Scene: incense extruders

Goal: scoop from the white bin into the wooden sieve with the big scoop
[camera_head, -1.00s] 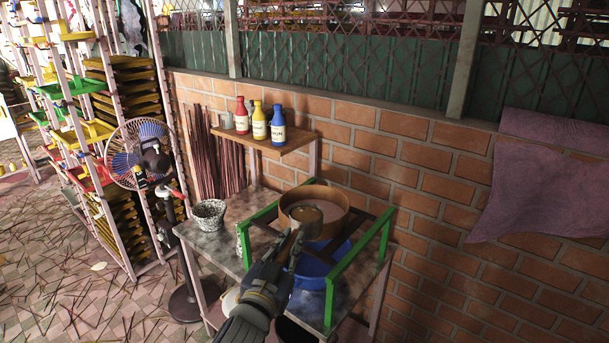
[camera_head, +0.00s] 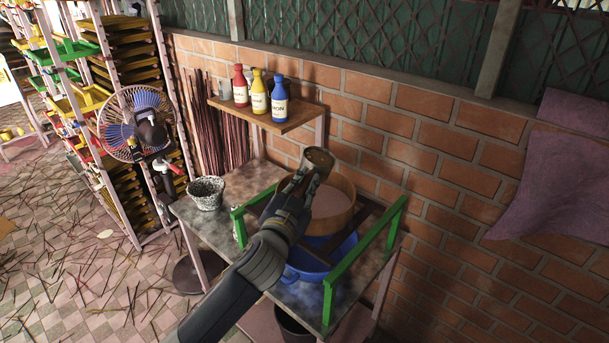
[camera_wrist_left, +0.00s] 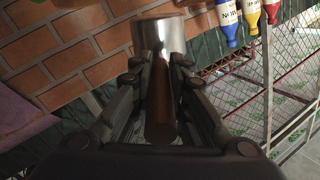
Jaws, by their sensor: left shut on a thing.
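My left gripper (camera_head: 300,184) is shut on the handle of the big scoop (camera_head: 318,160). In the left wrist view the scoop's shiny metal cup (camera_wrist_left: 158,36) is beyond the fingers, and its brown handle runs back between them. In the head view the scoop is above the back-left rim of the wooden sieve (camera_head: 340,222). I cannot tell what is in the cup. The round sieve has a pale pinkish surface inside and sits over a blue basin (camera_head: 307,272). I cannot make out the white bin for certain; my arm covers part of the table. My right gripper is out of view.
A green-railed frame (camera_head: 366,258) stands around the basin on the table (camera_head: 190,214). A speckled pot (camera_head: 206,193) stands at the table's left. Red, yellow and blue bottles stand on a wooden shelf (camera_head: 290,123) behind. A fan (camera_head: 135,125) is left; a brick wall closes the back.

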